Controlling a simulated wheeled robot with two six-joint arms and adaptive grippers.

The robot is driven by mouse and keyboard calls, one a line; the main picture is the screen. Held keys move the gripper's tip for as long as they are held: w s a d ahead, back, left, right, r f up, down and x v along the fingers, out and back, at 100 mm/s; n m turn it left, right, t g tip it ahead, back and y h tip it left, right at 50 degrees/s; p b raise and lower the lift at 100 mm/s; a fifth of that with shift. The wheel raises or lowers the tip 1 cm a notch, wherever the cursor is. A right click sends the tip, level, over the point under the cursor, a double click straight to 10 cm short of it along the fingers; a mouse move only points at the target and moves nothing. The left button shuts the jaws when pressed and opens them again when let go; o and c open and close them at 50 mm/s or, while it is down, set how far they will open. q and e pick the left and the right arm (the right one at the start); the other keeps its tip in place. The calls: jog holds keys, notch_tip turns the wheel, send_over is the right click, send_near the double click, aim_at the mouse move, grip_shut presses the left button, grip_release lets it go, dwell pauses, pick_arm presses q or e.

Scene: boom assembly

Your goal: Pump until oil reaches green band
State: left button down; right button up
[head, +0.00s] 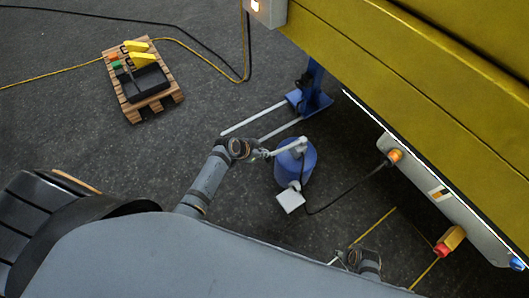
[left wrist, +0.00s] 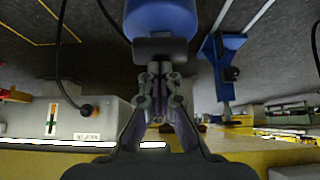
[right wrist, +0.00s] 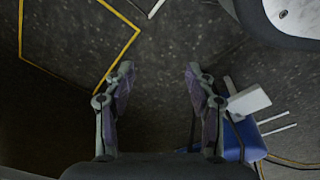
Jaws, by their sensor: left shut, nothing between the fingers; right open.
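The blue pump (head: 295,166) stands on the dark floor, with a pale lever (head: 290,147) across its top. My left gripper (head: 264,154) is at the lever's left end; it is shut and empty. In the left wrist view its closed fingertips (left wrist: 160,70) are close to a dark block (left wrist: 160,48) in front of the blue body (left wrist: 160,15); contact is unclear. The gauge (head: 439,193) is on the grey panel; it also shows in the left wrist view (left wrist: 52,118), its oil level too small to read. My right gripper (right wrist: 160,72) is open and empty above the floor.
A black hose (head: 345,193) runs from the pump to an orange fitting (head: 394,156). A white plate (head: 290,200) is beside the pump. A blue stand (head: 314,92) is behind it. A wooden pallet (head: 133,112) with tools is far left. The yellow boom (head: 430,80) overhangs the right.

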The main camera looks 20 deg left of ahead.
jog(key=w+a+r+b, duration=0.1)
jog(key=a+r+b, duration=0.15)
jog(key=r, duration=0.55)
jog(key=w+a+r+b, duration=0.1)
jog(key=w+r+b, duration=0.15)
jog(key=r, duration=0.45)
jog(key=a+f+t+y+b, duration=0.2)
jog(key=a+f+t+b, duration=0.15)
jog(key=f+b, duration=0.35)
pick_arm(q)
notch_tip(320, 180, down, 13)
jog(key=s+a+t+h+b, duration=0.1)
jog(key=s+b, duration=0.1)
jog(key=shift+a+f+t+h+b, duration=0.2)
jog(key=shift+t+h+b, duration=0.1)
jog(key=shift+t, duration=0.1)
pick_arm(e)
jog(key=w+d+r+t, duration=0.1)
jog(key=w+r+t, duration=1)
jog(key=w+r, duration=0.5)
jog(key=shift+w+d+r, duration=0.25)
jog(key=shift+d+r, duration=0.1)
jog(key=shift+r, duration=1.35)
jog(key=shift+f, duration=0.1)
